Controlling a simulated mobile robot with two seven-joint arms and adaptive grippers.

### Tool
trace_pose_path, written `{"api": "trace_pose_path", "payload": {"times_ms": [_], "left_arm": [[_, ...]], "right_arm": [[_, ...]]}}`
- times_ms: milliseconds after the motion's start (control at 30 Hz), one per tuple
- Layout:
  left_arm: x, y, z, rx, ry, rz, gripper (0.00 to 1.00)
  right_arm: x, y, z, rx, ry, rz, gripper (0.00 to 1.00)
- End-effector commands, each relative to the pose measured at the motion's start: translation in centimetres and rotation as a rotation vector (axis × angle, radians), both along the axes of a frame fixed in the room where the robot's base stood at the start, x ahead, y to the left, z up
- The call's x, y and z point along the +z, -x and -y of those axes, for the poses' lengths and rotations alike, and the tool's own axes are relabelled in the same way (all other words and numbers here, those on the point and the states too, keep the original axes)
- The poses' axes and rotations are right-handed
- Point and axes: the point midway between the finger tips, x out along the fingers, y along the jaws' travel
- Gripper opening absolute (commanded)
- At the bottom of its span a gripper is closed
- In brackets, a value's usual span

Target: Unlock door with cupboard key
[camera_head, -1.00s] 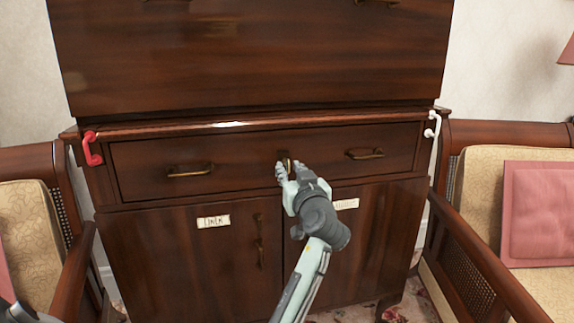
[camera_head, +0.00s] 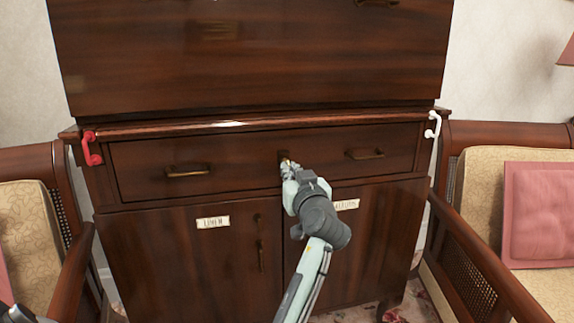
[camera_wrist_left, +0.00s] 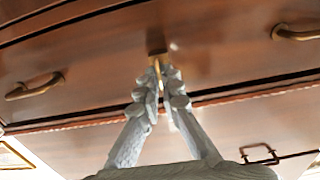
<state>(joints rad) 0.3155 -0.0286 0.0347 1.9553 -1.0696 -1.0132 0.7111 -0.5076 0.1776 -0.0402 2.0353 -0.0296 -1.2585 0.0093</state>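My left gripper (camera_head: 287,166) is at the middle of the cupboard's wide drawer (camera_head: 235,165), in front of the small dark lock plate (camera_head: 284,154). In the left wrist view its fingers (camera_wrist_left: 159,76) are close together on a small brass key (camera_wrist_left: 157,64) at the lock plate (camera_wrist_left: 157,52). The fingers hide most of the key, and I cannot tell how deep it sits. The left cupboard door (camera_head: 180,255) and the right door (camera_head: 375,235) below are shut. My right gripper is not in view.
Brass drawer handles (camera_head: 188,171) (camera_head: 365,153) flank the lock. A red hook-shaped handle (camera_head: 91,148) is at the cupboard's left edge and a white one (camera_head: 432,128) at its right. Armchairs (camera_head: 497,225) (camera_head: 35,215) stand close on both sides.

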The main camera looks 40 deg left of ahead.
Motion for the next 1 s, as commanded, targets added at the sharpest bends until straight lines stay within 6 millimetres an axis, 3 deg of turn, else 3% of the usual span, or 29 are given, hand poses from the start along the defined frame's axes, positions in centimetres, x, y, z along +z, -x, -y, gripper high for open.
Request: {"api": "trace_pose_path", "payload": {"times_ms": [1000], "left_arm": [[0.0,1.0,1.2,0.000,-0.001,-0.001,0.00]], "right_arm": [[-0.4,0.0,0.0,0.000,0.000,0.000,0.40]]}}
